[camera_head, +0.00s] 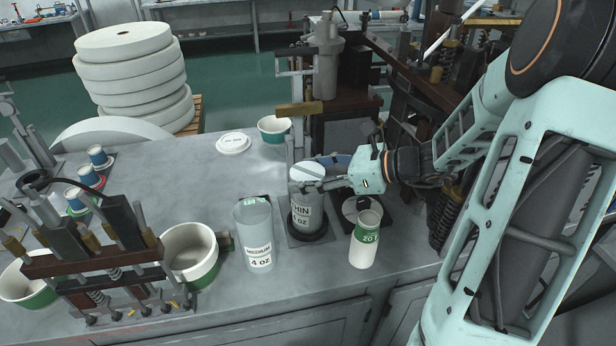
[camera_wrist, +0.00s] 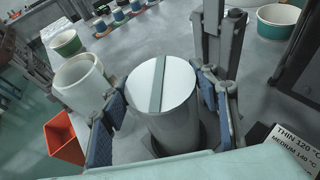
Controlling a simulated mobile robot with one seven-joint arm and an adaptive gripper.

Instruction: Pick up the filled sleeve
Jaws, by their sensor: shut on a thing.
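The filled sleeve is a grey cylinder (camera_head: 306,213) labelled THIN 4 oz, standing upright in a dark round seat on the bench. Its pale top with a grey strip across it shows in the wrist view (camera_wrist: 160,85). My gripper (camera_head: 308,186) reaches in from the right near the sleeve's upper end. In the wrist view its two blue-padded fingers (camera_wrist: 163,110) are on either side of the cylinder, shut on it. The lower part of the sleeve is partly hidden by my gripper in the wrist view.
A MEDIUM 4 oz sleeve (camera_head: 255,235) stands close on the left. A green-and-white cup (camera_head: 366,240) stands close on the right. An upright metal post (camera_wrist: 217,50) rises just behind the sleeve. A white lid (camera_head: 233,143) lies farther back on open bench.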

